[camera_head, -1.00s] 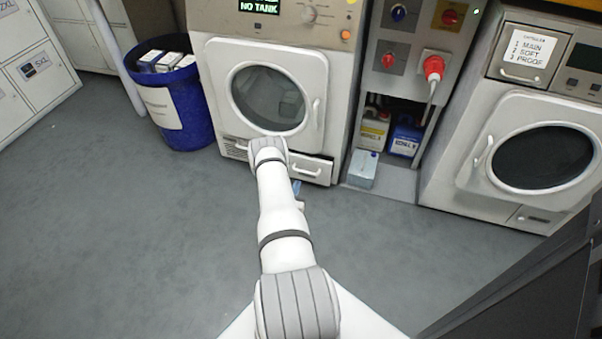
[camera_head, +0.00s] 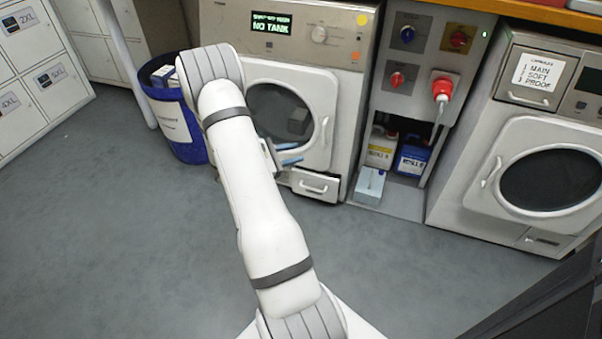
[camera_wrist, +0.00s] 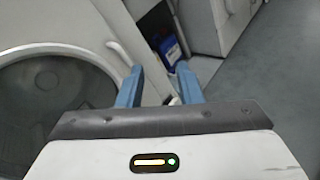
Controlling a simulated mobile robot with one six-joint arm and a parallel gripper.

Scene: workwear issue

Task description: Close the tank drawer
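The tank drawer (camera_head: 317,186) is a small white front with a bar handle, low at the right of the middle machine (camera_head: 345,100). It seems to stand slightly out, but how far is hard to tell. The machine's display (camera_head: 271,23) reads "NO TANK". My gripper (camera_head: 290,154) shows its blue fingers in front of the round door, just above and left of the drawer in the picture. In the wrist view the two fingers (camera_wrist: 158,84) are apart with nothing between them. I cannot make out the drawer clearly there.
A pale box-shaped container (camera_head: 369,185) stands in the open bay right of the machine, with a yellow-labelled can (camera_head: 381,150) and a blue can (camera_head: 412,157) behind. A blue bin (camera_head: 185,145) is at the left. Another machine (camera_head: 470,190) stands right. The grey floor in front is clear.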

